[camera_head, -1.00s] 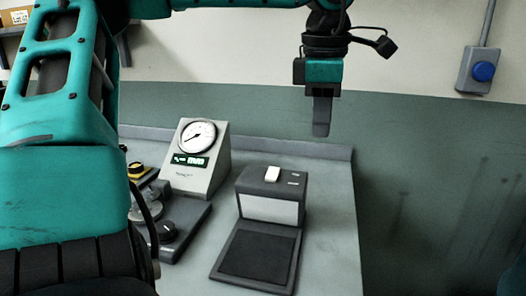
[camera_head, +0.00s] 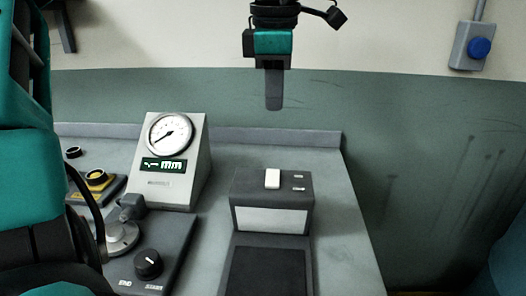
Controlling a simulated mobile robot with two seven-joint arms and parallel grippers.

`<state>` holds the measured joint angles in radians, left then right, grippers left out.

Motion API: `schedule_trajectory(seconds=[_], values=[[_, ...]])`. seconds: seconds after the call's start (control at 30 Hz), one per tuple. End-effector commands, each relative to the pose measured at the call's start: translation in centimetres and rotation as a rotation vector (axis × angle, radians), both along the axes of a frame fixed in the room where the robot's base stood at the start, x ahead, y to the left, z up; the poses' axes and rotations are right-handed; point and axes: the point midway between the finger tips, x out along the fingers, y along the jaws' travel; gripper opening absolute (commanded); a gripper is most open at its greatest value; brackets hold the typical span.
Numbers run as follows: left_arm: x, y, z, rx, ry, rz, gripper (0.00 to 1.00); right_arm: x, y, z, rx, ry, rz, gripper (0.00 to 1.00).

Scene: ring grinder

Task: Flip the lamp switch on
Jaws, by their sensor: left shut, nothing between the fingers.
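The lamp (camera_head: 235,190) is a dark grey box on the bench, with a pale front panel (camera_head: 270,219). Its white rocker switch (camera_head: 272,178) is on top, with two small labels to its right. Which way the switch is tipped is too small to tell. My left gripper (camera_head: 273,104) points down with its fingers together and nothing between them. It appears above the lamp and switch in the picture, against the wall, apart from both. My right gripper is not in view.
A dark pad (camera_head: 268,272) lies in front of the lamp. A dial gauge housing (camera_head: 178,180) with a small display stands to the left. A blue wall button (camera_head: 479,47) is at upper right.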

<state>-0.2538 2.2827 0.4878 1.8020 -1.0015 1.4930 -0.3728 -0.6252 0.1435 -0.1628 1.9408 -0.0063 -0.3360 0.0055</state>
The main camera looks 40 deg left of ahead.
Motion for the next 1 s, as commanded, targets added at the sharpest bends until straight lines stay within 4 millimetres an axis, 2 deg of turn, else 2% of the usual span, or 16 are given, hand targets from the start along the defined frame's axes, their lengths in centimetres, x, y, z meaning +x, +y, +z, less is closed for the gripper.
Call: schedule_trajectory(seconds=[0.17, 0.27, 0.5, 0.7, 0.83, 1.0], values=[[0.1, 0.1, -1.2, -0.001, 0.003, -0.001, 0.0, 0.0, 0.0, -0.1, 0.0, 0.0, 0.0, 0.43], [0.2, 0.2, -2.7, -0.001, 0.005, -0.002, 0.0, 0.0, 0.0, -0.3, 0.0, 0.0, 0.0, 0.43], [0.7, 0.7, -7.9, -0.002, 0.006, -0.001, 0.0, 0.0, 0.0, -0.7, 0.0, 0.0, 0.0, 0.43], [1.1, 1.0, -11.5, -0.001, 0.004, 0.0, 0.0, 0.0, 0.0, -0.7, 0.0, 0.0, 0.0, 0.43], [1.3, 1.2, -13.0, 0.0, 0.003, 0.0, 0.0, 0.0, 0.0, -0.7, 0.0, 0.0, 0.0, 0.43], [1.5, 1.2, -13.8, -0.001, 0.001, 0.0, 0.0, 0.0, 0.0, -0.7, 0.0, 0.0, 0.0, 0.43]])
